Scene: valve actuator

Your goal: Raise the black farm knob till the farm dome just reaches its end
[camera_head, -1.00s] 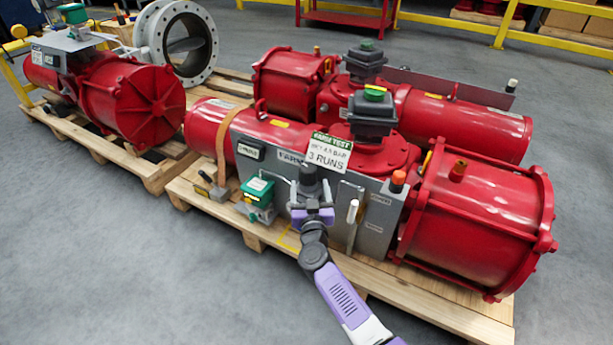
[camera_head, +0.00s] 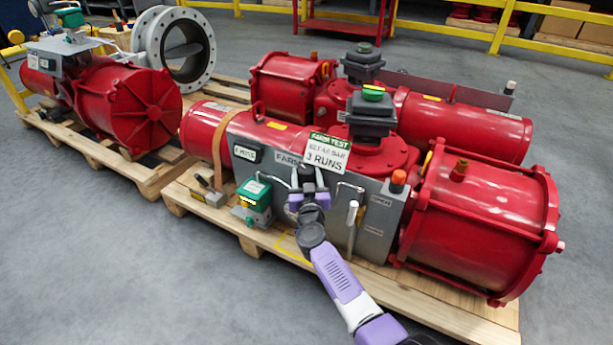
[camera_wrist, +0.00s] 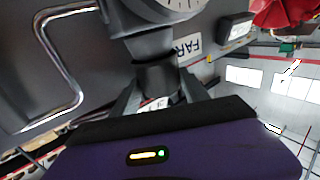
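The black farm knob (camera_wrist: 160,80) is a dark cylinder under a larger dark body on the grey panel. My gripper (camera_wrist: 160,92) has one finger on each side of it, and both fingertips appear to press on its sides. In the head view my gripper (camera_head: 307,190) is at the panel's front, below the FARM TEST sign; it mostly hides the knob there. The farm dome (camera_head: 374,93) seems to be the bright green cap on the black box atop the front red actuator. Its exact indicator position is too small to read.
The grey panel (camera_head: 276,190) bears a bent metal pipe (camera_wrist: 58,70) and a FARM label. A white sign (camera_head: 327,153) stands just above my gripper. A green box (camera_head: 254,195) is left, a metal lever (camera_head: 352,215) right. Open floor (camera_head: 130,260) lies in front of the pallet.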

